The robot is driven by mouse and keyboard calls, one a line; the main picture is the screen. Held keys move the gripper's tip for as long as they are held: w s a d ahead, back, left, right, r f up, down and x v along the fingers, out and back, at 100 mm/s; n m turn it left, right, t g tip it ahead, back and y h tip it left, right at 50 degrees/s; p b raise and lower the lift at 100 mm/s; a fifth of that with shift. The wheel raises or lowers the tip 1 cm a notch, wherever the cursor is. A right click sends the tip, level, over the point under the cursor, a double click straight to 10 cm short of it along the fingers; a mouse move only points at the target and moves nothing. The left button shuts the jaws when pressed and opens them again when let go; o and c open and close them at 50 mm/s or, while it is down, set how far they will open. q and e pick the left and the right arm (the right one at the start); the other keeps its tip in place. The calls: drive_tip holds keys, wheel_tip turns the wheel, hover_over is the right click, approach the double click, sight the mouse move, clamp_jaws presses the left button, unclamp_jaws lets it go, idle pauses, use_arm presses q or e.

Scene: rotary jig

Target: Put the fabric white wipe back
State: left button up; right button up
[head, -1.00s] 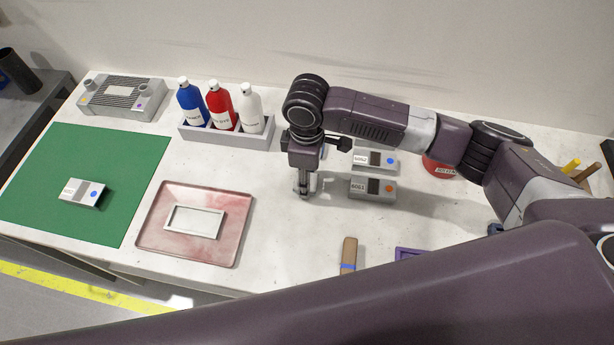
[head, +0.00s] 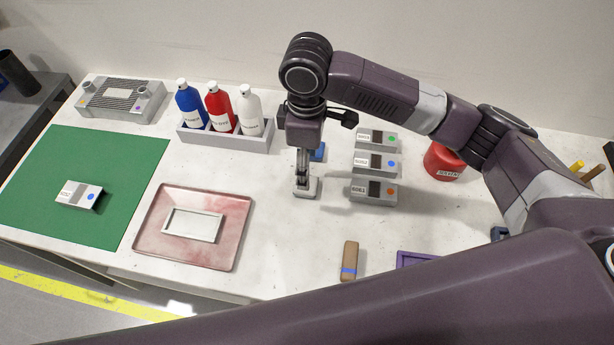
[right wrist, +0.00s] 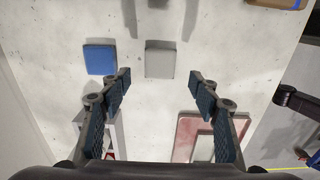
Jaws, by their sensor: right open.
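The white wipe (head: 306,189), a pale, flat, square-looking piece, lies on the table right of the pink tray. It also shows in the right wrist view (right wrist: 160,60), beside a blue square piece (right wrist: 100,59). My right gripper (head: 303,176) is above the white wipe, pointing down. In the right wrist view its fingers (right wrist: 160,78) are spread wide with nothing between the tips, and the white wipe lies apart from them. The blue piece (head: 318,152) is partly hidden behind the gripper in the head view.
The pink tray (head: 147,232) holds a white frame (head: 192,225). A bottle rack (head: 225,140), several grey boxes (head: 373,190), a red can (head: 443,162), a brown block (head: 350,260) and a green mat (head: 110,160) surround the work area. Clear table lies in front of the white wipe.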

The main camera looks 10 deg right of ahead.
drive_tip(key=shift+r, duration=2.35)
drive_tip(key=shift+s+f, duration=0.1)
